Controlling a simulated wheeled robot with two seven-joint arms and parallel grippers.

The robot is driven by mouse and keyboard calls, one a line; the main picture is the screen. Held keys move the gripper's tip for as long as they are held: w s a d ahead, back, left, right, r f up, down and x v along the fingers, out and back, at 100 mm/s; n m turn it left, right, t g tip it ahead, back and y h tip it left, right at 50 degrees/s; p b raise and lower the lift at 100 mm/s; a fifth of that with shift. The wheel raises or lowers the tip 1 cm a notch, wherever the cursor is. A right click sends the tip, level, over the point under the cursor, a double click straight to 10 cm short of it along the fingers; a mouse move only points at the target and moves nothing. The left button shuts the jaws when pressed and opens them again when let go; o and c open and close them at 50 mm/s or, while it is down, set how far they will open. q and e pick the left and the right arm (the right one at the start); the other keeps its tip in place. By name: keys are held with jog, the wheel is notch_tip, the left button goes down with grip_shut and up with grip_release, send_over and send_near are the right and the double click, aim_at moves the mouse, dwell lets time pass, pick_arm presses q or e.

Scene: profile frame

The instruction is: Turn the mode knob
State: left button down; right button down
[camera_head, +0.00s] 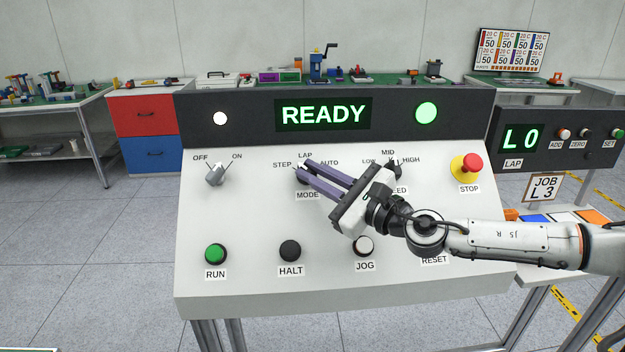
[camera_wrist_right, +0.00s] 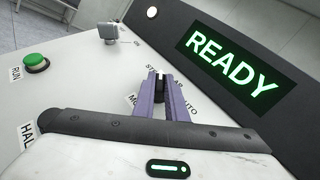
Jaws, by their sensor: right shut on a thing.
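The mode knob (camera_wrist_right: 160,88) is black with a white pointer line. In the right wrist view it sits between the two purple fingers of my right gripper (camera_wrist_right: 162,98), which is shut on it. In the head view my right gripper (camera_head: 304,171) reaches in from the right, and its fingertips mostly hide the knob. The knob's labels STEP, LAP and AUTO stand around it, with MODE below. The white pointer appears to point up, near LAP. My left gripper does not show.
The sloped white panel (camera_head: 230,235) also carries an OFF/ON switch (camera_head: 215,174), a speed knob (camera_head: 393,170), a red STOP button (camera_head: 471,163), and RUN (camera_head: 215,254), HALT (camera_head: 290,251) and JOG (camera_head: 364,246) buttons. The display (camera_head: 323,115) reads READY. A side box (camera_head: 522,138) shows L0; a sign (camera_head: 544,187) reads JOB L3.

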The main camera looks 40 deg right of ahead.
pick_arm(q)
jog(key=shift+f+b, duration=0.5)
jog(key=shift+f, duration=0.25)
pick_arm(e)
jog(key=shift+f+n+g+y, duration=0.1)
jog(key=shift+n+g+y, duration=0.5)
jog(key=shift+n+y, duration=0.3)
jog(key=c, duration=1.8)
grip_release()
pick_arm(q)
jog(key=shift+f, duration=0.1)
